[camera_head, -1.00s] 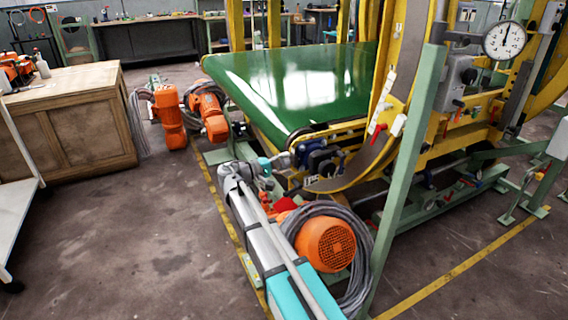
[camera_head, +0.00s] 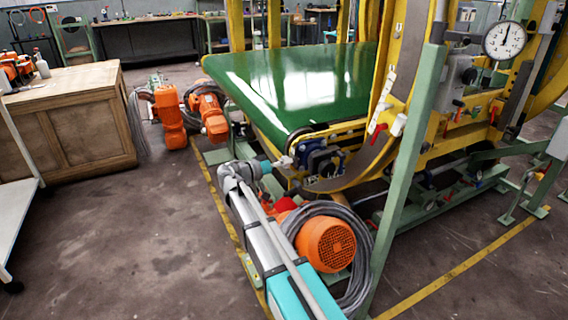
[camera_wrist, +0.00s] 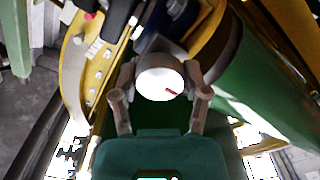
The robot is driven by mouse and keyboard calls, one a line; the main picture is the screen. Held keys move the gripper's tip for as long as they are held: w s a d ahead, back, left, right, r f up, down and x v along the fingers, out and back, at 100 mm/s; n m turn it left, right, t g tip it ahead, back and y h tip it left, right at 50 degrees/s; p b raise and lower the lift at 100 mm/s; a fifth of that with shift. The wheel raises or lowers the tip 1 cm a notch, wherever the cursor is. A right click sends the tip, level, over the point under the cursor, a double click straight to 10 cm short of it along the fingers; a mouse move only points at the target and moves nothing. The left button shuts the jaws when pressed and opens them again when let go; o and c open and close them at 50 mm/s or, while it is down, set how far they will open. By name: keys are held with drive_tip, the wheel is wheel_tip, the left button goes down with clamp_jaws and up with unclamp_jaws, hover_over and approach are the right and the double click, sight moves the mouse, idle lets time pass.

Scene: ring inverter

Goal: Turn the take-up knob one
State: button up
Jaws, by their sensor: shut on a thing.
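The take-up knob (camera_wrist: 160,82) shows in the wrist view as a round pale-faced knob with a short red mark. It sits at the end of a dark blue housing, which also shows in the head view (camera_head: 318,158) at the near corner of the green belt. My gripper (camera_wrist: 160,90) has one finger on each side of the knob and is shut on it. In the head view my gripper (camera_head: 281,163) reaches the housing from the left. The contact points are too small to see clearly there.
The green belt (camera_head: 290,85) and yellow frame (camera_head: 420,100) rise just beyond the knob. A green post (camera_head: 415,150) stands to the right. An orange motor (camera_head: 326,243) with coiled cable shows beside my arm. A dial gauge (camera_head: 505,40) hangs at upper right. Open floor lies left.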

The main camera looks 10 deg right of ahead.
drive_tip(key=m, duration=0.4)
drive_tip(key=shift+d+m, duration=0.1)
drive_tip(key=shift+m, duration=0.3)
drive_tip(key=m, duration=0.4)
drive_tip(key=shift+m, duration=0.3)
drive_tip(key=o, duration=1.2)
drive_tip(key=shift+c, duration=0.2)
drive_tip(key=v, duration=1.2)
